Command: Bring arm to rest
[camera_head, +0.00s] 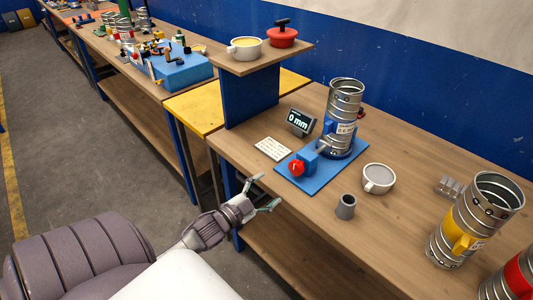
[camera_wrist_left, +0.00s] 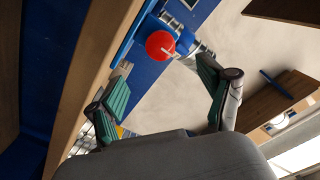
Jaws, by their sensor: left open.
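My left gripper (camera_head: 262,194) is open and empty. It hangs just off the front edge of the wooden workbench (camera_head: 240,151), left of the blue base plate. In the left wrist view its two green-padded fingers (camera_wrist_left: 165,92) are spread apart with nothing between them. A red knob (camera_wrist_left: 160,44) on the blue plate (camera_wrist_left: 178,67) shows beyond the fingertips. My right gripper is in neither view.
The blue plate (camera_head: 291,182) carries a spiral duct (camera_head: 344,107) and a red knob (camera_head: 297,168). A "0 mm" display (camera_head: 300,121), a white cup (camera_head: 378,179) and a grey cup (camera_head: 345,206) stand nearby. A yellow-banded duct (camera_head: 470,222) stands right. The floor (camera_head: 75,150) is clear.

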